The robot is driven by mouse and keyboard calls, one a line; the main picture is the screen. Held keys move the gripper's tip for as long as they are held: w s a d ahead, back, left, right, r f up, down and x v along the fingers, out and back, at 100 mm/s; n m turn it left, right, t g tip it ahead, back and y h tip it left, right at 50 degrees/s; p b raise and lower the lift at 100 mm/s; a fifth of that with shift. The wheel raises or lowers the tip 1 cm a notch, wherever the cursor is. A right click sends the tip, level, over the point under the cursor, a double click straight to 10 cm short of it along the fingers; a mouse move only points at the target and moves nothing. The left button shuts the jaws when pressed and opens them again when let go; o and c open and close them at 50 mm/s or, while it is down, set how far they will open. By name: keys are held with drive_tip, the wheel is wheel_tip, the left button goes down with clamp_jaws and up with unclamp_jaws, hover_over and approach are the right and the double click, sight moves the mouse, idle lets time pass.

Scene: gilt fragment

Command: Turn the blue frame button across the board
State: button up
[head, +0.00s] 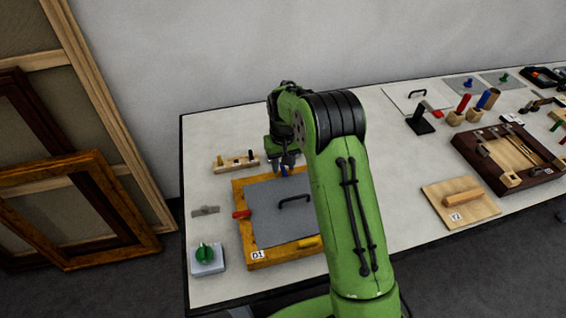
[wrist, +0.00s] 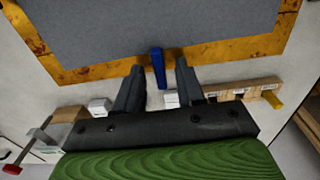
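The blue frame button (wrist: 158,68) stands on the gilt frame's rail in the wrist view, lying crosswise to that rail with one end near the grey board's edge. It shows in the head view as a small blue piece (head: 284,171) below my gripper. The gilt frame (head: 258,258) lies flat on the table around the grey board (head: 265,221), which has a black handle. My gripper (wrist: 159,65) is open, with one finger on each side of the blue button and a visible gap on both sides. Whether a finger touches it is not clear.
A red button (head: 242,214) and a yellow button (head: 310,243) sit on the frame's other sides. A wooden block with pegs (head: 233,165) stands close behind the frame. A green knob (head: 205,253) is at the left. My arm hides the frame's right side.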

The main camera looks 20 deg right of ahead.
sight(283, 168)
wheel_tip(283, 168, up, 16)
drive_tip(key=p, duration=0.2)
drive_tip(key=shift+f, duration=0.15)
drive_tip(key=s+r+t, duration=0.3)
drive_tip(key=s+r, duration=0.8)
drive_tip(key=s, duration=0.4)
drive_tip(key=s+f+t, duration=0.1)
drive_tip(key=s, duration=0.7)
drive_tip(key=s+f+t, duration=0.1)
drive_tip(key=s+f, duration=0.1)
drive_tip(key=s, duration=0.6)
drive_tip(key=shift+s+f+t, duration=0.25)
drive_tip(key=shift+s+t, duration=0.05)
drive_tip(key=shift+s, duration=0.1)
drive_tip(key=shift+d, duration=0.1)
